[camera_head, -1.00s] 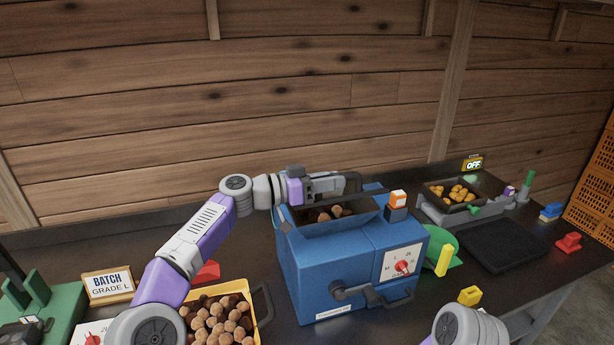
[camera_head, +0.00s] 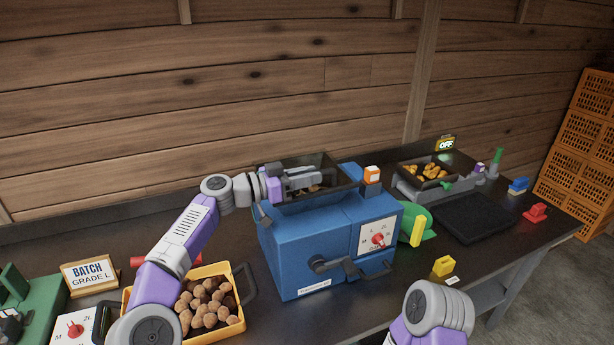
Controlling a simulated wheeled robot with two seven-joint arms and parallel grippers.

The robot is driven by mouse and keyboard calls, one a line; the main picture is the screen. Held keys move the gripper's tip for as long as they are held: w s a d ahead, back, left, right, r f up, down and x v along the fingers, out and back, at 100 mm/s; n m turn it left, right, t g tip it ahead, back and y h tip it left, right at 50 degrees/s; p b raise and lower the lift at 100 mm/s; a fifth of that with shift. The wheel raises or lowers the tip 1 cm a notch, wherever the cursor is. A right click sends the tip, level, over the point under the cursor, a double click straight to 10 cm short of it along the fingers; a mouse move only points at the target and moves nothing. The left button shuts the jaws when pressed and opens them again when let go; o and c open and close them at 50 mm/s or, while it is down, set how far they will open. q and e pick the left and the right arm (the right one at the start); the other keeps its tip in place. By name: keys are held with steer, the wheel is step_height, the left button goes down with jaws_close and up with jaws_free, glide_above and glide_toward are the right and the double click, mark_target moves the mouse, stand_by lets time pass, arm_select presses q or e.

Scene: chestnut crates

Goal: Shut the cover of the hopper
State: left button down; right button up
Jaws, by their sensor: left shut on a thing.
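A blue machine (camera_head: 285,255) stands mid-table, with its open-topped hopper (camera_head: 300,210) at the upper left. The dark cover (camera_head: 345,171) stands tilted over the hopper's back, not lying flat on its rim. A few brown chestnuts show inside, beneath the gripper. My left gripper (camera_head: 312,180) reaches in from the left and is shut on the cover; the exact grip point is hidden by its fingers. My right arm shows only a link at the bottom right; its gripper is out of view.
A yellow crate (camera_head: 240,326) of chestnuts stands at front left, near a batch sign (camera_head: 90,275). A crank (camera_head: 345,265) juts from the machine's front. A black tray (camera_head: 470,218) and a chestnut pan (camera_head: 402,171) are at right.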

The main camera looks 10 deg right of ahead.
arm_select(q)
steer(key=c, duration=1.1)
jaws_free()
steer(key=shift+s+f, duration=0.1)
steer(key=shift+f, duration=0.1)
steer(key=shift+o, duration=0.2)
steer(key=shift+a, duration=0.25)
steer(key=v, duration=0.7)
steer(key=shift+b, duration=0.4)
